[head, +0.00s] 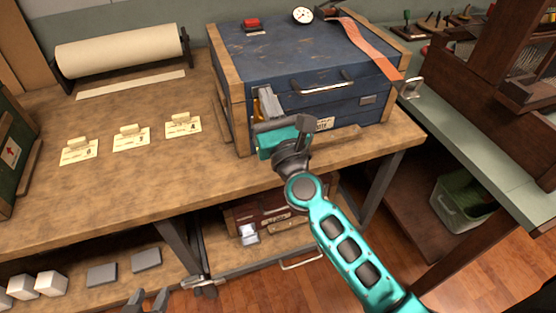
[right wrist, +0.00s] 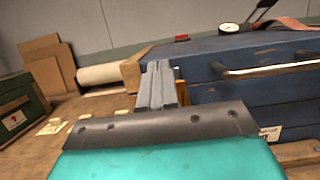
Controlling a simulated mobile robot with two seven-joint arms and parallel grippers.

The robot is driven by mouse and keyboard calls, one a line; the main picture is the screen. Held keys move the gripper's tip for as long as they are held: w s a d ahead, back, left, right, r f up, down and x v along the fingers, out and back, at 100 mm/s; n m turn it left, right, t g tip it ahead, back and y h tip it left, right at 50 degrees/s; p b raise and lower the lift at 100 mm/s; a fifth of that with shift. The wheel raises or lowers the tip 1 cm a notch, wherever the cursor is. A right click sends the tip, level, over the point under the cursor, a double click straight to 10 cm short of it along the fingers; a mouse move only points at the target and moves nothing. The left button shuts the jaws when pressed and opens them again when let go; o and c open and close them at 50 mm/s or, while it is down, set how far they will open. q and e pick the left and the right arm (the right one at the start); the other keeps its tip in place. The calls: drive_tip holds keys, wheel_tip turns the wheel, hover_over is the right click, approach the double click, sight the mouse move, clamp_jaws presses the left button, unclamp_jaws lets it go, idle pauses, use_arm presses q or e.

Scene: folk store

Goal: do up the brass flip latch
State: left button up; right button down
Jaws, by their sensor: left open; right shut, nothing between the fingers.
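A blue case (head: 300,60) with wooden corner posts stands on the bench, lid down, with a metal handle (head: 322,86) on its front. It also shows in the right wrist view (right wrist: 215,92). The brass latch (head: 257,107) is a small yellow patch at the case's front left, mostly hidden behind my right gripper (head: 268,92). In the right wrist view a sliver of brass (right wrist: 181,91) shows just right of the fingers. My right gripper is shut and empty, against or just before the latch; contact and the latch's position cannot be told. My left gripper (head: 147,299) is open and empty, low at the bottom edge.
A red button (head: 252,23), a dial gauge (head: 302,14) and an orange strap (head: 365,45) lie on the case. Paper tags (head: 131,138) lie on the bench left of it, before a paper roll (head: 120,52). A dark rack (head: 500,100) stands right.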

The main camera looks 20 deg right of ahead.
drive_tip(key=shift+x, duration=1.1)
drive_tip(key=shift+r, duration=0.15)
drive_tip(key=shift+s, duration=0.1)
idle(0.6)
